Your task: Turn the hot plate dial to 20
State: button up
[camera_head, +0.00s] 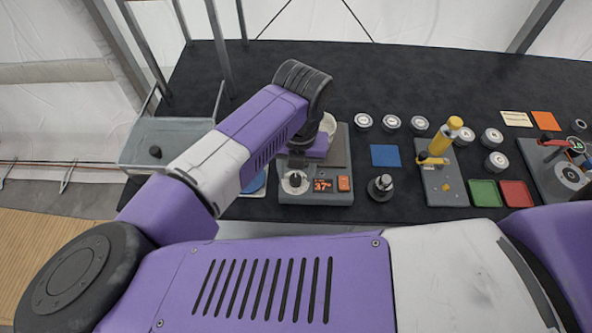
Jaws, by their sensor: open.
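The hot plate (338,194) is a grey box on the black table, left of centre. Its dial (295,183) is on the front left of the top, a dark knob on a pale round scale. To its right an orange-lit display (322,185) seems to read 37, and an orange button (344,183) sits beside it. My gripper (297,161) points down just behind or above the dial. It is open, small and partly hidden by my purple wrist. I cannot tell whether the fingers touch the dial. The dial's exact setting is too small to read.
A blue square (385,156) and a small dark round stand (381,188) lie right of the hot plate. Farther right are several white-lidded jars, a grey device with a yellow handle (444,140), and green (485,193) and red (516,193) trays. A clear-walled bin (155,140) stands left.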

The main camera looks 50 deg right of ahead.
jog(key=shift+f, duration=0.85)
grip_shut()
jog(key=shift+b, duration=0.3)
jog(key=n+b, duration=0.2)
jog(key=b, duration=0.1)
jog(key=shift+w+f+n, duration=0.1)
jog(key=shift+f+n, duration=0.15)
jog(key=shift+n, duration=0.15)
jog(key=n+b, duration=0.2)
jog(key=b, duration=0.1)
jog(key=shift+n, duration=0.4)
jog(key=n+b, duration=0.4)
jog(key=b, duration=0.1)
jog(key=shift+r+n+b, duration=0.2)
jog(key=shift+n+b, duration=0.95)
jog(key=shift+n, duration=0.05)
jog(key=shift+r, duration=0.1)
